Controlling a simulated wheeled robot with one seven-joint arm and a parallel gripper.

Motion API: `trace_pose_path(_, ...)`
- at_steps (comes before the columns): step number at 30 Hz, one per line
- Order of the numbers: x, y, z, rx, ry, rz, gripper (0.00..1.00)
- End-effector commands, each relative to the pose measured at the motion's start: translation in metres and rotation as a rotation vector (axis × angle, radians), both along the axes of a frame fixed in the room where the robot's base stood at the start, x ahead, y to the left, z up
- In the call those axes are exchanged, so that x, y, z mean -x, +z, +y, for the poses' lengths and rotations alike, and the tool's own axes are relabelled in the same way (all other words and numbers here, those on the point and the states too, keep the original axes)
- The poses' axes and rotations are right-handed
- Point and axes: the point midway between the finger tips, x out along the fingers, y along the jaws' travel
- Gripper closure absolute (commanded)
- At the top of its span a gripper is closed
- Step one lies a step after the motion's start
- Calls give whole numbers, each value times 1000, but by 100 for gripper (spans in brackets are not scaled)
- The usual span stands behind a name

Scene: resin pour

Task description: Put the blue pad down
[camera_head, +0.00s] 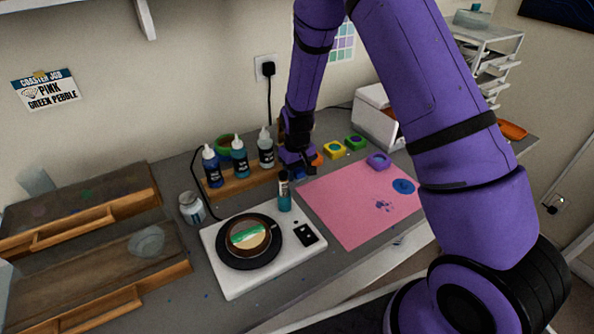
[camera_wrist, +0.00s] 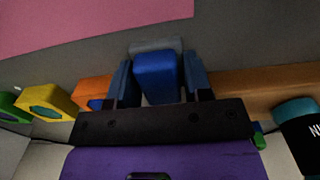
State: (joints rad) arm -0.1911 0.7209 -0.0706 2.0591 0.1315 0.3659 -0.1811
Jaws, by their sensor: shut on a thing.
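My gripper (camera_wrist: 157,72) is shut on the blue pad (camera_wrist: 155,78), which sits between the two fingers in the wrist view. In the head view my gripper (camera_head: 297,158) is at the back of the desk, between the bottle rack and the orange pad; the blue pad is mostly hidden there. I cannot tell whether the pad touches the desk. The orange pad (camera_wrist: 93,91), yellow pad (camera_wrist: 48,101) and green pad (camera_wrist: 8,104) stand in a row beside it. The purple pad (camera_head: 378,160) sits at the pink mat's back edge.
The pink mat (camera_head: 345,215) bears a blue disc (camera_head: 403,186) and purple splashes. Left of my gripper are a wooden rack (camera_head: 240,184) of bottles, a teal bottle (camera_head: 284,195) and a white scale (camera_head: 232,287) with a cup. A white box (camera_head: 378,118) stands behind the pads.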

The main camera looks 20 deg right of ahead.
Motion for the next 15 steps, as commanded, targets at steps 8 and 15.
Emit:
trace_pose_path(8,0,-5,0,0,0,1,44)
trace_pose_path(15,1,-6,-1,2,0,3,44)
